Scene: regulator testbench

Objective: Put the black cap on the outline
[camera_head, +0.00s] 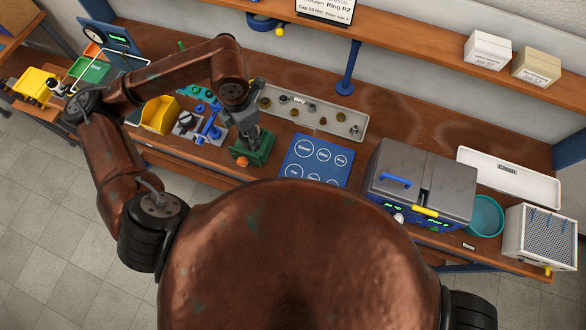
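The blue board (302,171) lies on the bench in the middle, with several white labelled circle outlines; my body hides its lower edge. A long grey tray (351,128) behind it holds several small dark and brass-coloured parts. I cannot tell which of these, if any, is the black cap. My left gripper (252,138) points down at the green fixture (262,152), left of the board. The fixture has an orange knob (242,162) at its front. The fingertips are small and partly merge with the fixture, so their opening and any held part are unclear. My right gripper is out of view.
A yellow bin (160,115) and a blue clamp stand (211,128) are left of the fixture. A grey machine (420,178), a teal bowl (486,215), a white tray (508,180) and a white box (540,235) fill the right. A shelf (400,50) overhangs the back.

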